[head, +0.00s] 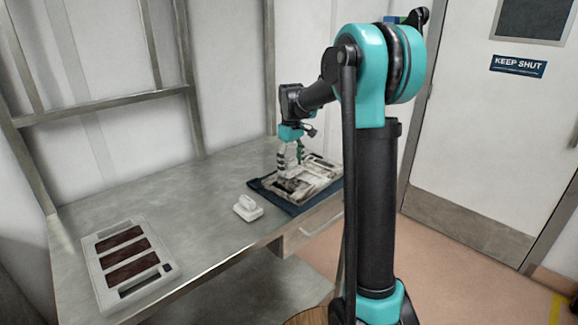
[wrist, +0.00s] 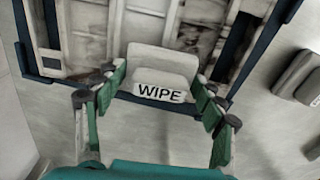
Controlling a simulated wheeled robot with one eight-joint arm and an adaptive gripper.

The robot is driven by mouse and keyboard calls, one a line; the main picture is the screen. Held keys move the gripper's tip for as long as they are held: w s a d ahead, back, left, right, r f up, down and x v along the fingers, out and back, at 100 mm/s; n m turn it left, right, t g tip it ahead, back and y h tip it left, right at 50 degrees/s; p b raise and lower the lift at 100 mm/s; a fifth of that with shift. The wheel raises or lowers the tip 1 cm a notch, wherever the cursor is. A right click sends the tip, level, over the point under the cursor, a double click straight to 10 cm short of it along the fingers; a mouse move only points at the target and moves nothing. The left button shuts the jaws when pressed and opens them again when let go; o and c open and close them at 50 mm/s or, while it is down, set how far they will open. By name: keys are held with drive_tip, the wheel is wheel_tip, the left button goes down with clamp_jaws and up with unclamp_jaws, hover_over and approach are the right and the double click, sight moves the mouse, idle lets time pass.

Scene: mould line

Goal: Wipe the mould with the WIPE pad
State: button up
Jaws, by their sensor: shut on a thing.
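The pad overlaps the near edge of the mould (wrist: 100,47) in that view. I cannot tell whether it touches the mould's surface. The mould lies on a dark blue mat (head: 262,190). In the head view the pad is hard to make out under my fingers.
A second white pad (head: 247,207) stands on the grey bench (head: 190,215) left of the mat; it also shows in the wrist view (wrist: 299,76), its label unreadable. A white tray (head: 88,262) with dark brown compartments lies at the bench's left. Bench between them is clear.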

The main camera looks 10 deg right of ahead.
drive_tip(key=shift+w+d, duration=1.5)
drive_tip(key=shift+d, duration=0.2)
drive_tip(key=shift+w+d, duration=1.45)
drive_tip(key=shift+d, duration=0.2)
drive_tip(key=shift+s+a, duration=1.5)
drive_tip(key=shift+a, duration=0.2)
drive_tip(key=shift+s+a, duration=1.5)
drive_tip(key=shift+a, duration=0.2)
drive_tip(key=shift+s+a, duration=0.95)
drive_tip(key=shift+a, duration=0.2)
drive_tip(key=shift+r, duration=0.2)
drive_tip(key=shift+r, duration=3.9)
drive_tip(key=shift+d, duration=0.1)
drive_tip(key=s+d, duration=0.6)
drive_tip(key=shift+s+a+f, duration=0.1)
drive_tip(key=shift+s+f, duration=0.05)
drive_tip(key=shift+f, duration=1.6)
drive_tip(key=shift+s+a+f, duration=0.1)
drive_tip(key=shift+f, duration=1.65)
